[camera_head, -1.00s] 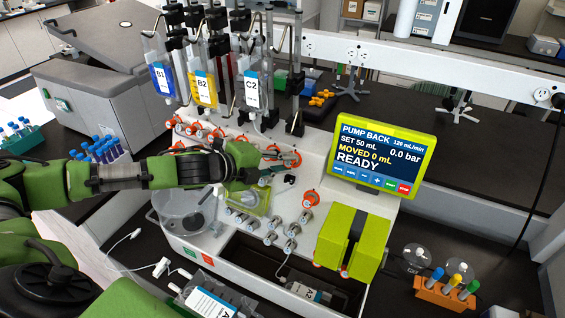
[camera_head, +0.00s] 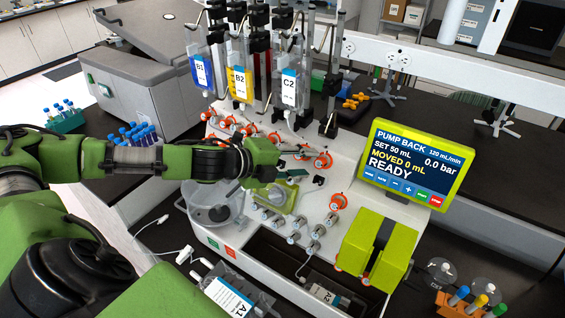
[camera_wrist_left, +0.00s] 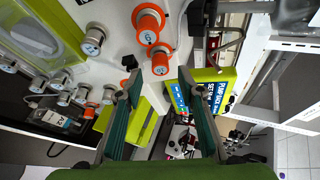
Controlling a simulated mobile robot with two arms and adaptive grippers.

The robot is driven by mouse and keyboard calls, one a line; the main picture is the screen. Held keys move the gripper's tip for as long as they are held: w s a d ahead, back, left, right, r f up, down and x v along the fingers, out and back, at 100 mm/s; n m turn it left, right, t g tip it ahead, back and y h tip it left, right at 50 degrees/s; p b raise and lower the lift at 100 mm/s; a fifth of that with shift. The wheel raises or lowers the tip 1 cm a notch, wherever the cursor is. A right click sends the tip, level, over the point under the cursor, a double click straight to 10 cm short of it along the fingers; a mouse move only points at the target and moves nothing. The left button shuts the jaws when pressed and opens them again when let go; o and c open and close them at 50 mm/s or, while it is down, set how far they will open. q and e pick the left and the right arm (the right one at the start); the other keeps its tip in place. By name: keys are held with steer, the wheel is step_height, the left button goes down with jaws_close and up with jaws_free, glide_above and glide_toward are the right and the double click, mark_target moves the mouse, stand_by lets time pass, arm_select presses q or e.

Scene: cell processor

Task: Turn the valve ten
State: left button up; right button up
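The cell processor (camera_head: 330,185) is a white machine with orange round valves and several silver ones; I cannot read their numbers, so I cannot tell which is ten. My left gripper (camera_head: 303,162) is over the panel, with its fingertips close to an orange valve (camera_head: 323,160). In the left wrist view, the gripper's (camera_wrist_left: 160,75) two green-padded fingers are apart with nothing between them. My right gripper is not in view.
Bags B1 (camera_head: 201,72), B2 (camera_head: 240,82) and C2 (camera_head: 289,88) hang behind the valves. The screen (camera_head: 412,163) reads "PUMP BACK", "READY", moved 0 mL. A yellow-green block (camera_head: 375,248) stands at the front right. Another orange valve (camera_head: 338,201) is on the panel's right.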

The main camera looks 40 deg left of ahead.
arm_select(q)
steer(key=v, duration=0.8)
stand_by(0.4)
steer(key=shift+s, duration=0.2)
stand_by(0.3)
